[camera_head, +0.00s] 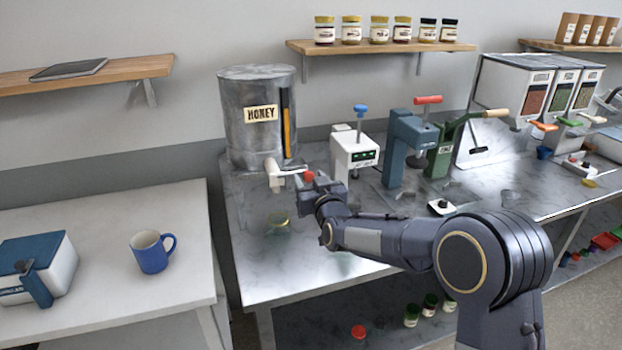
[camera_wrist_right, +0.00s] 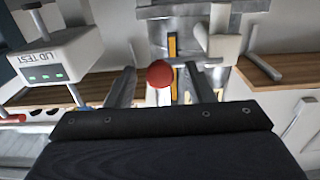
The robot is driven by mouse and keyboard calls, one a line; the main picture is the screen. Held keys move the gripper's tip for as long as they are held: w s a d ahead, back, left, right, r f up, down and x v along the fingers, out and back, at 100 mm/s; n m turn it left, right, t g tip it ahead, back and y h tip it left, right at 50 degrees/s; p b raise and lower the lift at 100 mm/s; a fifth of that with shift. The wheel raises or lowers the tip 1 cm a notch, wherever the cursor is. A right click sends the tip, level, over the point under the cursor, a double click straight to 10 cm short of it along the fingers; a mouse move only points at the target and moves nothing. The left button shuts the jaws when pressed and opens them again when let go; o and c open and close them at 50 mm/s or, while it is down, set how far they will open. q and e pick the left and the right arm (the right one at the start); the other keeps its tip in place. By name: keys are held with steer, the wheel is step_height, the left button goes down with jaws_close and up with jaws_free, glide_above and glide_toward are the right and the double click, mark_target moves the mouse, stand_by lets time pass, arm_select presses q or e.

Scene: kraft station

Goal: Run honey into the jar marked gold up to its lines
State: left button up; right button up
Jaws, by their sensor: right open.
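A grey metal tank labelled HONEY (camera_head: 240,120) stands at the back left of the metal bench, with an amber level strip (camera_head: 286,125) on its front. A white tap (camera_head: 273,173) sits low on it, its lever ending in a red knob (camera_head: 309,176). My right gripper (camera_head: 313,183) is open at the knob. In the right wrist view its fingers (camera_wrist_right: 160,88) flank the red knob (camera_wrist_right: 159,73). My left gripper is out of view.
A white LID TEST device (camera_head: 354,152) stands right of the tap, with blue (camera_head: 402,145) and green (camera_head: 440,155) presses beyond. A blue mug (camera_head: 150,253) is on the left table. Lidded jars (camera_head: 379,30) line the wall shelf. The bench front left is clear.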

steer(key=shift+c, duration=0.5)
jaws_close()
steer(key=shift+r, duration=0.15)
steer(key=s+a+r+n+b, duration=0.1)
steer(key=a+r+n+b, duration=0.2)
steer(key=r+n, duration=0.4)
steer(key=shift+s+a+r+n, duration=0.2)
steer(key=shift+a+n, duration=0.45)
steer(key=shift+n, duration=1.95)
